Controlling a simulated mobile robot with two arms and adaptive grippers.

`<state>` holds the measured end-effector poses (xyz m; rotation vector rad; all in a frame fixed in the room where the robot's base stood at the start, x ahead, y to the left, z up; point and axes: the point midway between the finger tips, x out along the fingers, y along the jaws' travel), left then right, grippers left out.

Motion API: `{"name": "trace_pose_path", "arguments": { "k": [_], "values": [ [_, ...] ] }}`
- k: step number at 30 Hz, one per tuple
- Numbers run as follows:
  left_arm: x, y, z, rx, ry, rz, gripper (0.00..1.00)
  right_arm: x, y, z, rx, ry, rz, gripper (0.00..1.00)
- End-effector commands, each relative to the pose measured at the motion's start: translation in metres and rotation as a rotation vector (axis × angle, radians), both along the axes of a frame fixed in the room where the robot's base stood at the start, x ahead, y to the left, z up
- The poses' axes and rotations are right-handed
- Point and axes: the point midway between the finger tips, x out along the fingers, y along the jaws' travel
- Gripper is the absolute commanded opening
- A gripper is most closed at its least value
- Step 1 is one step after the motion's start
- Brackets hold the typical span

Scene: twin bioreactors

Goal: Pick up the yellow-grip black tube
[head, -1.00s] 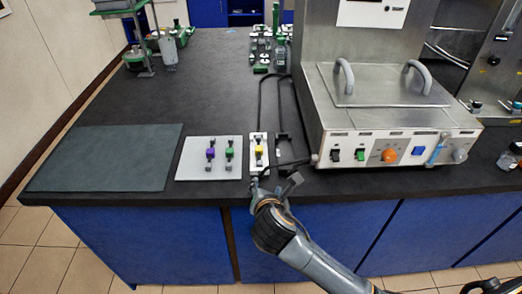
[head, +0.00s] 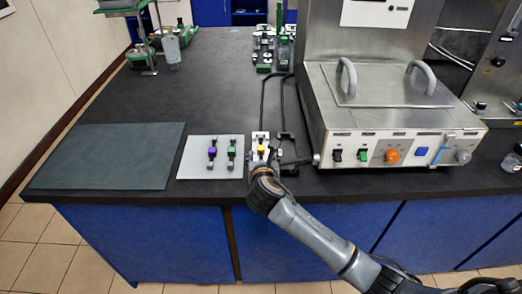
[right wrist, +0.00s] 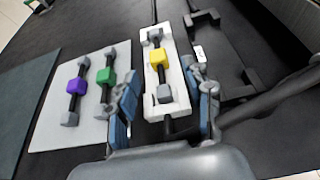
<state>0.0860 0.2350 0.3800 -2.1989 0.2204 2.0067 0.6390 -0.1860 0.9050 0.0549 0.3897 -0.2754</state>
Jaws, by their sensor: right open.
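The yellow-grip black tube (head: 261,149) lies on a narrow white holder (head: 254,137) near the bench's front edge. In the right wrist view its yellow grip (right wrist: 157,57) sits between two grey end clamps on the holder (right wrist: 179,88). My right gripper (head: 265,164) is at the near end of this holder. In the right wrist view the gripper (right wrist: 166,82) is open, one finger on each side of the holder's near part, with nothing held. The grip lies just beyond the fingertips. My left gripper is not in view.
A pale plate (head: 198,171) with purple-grip (head: 212,152) and green-grip (head: 231,153) tubes lies left of the holder. A dark mat (head: 105,155) lies farther left. A black bracket (head: 287,145) and the steel machine (head: 390,125) stand close on the right.

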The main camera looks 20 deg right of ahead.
Motion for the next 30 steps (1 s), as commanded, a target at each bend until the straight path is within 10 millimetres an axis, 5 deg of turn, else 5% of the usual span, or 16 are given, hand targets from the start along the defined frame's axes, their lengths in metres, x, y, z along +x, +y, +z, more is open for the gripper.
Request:
{"name": "trace_pose_path", "arguments": {
  "k": [12, 21, 28, 30],
  "values": [
    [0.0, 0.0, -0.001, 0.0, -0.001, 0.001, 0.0, 0.04, -0.008, -0.024, -0.001, 0.001, -0.001, 0.51],
    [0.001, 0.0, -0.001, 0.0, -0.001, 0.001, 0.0, 0.043, -0.009, -0.025, 0.0, 0.001, 0.0, 0.51],
    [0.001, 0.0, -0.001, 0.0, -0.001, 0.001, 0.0, 0.043, -0.009, -0.025, 0.0, 0.001, 0.0, 0.04],
    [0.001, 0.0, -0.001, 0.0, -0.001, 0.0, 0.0, 0.043, -0.009, -0.025, -0.001, 0.001, 0.0, 0.0]
  ]
}}
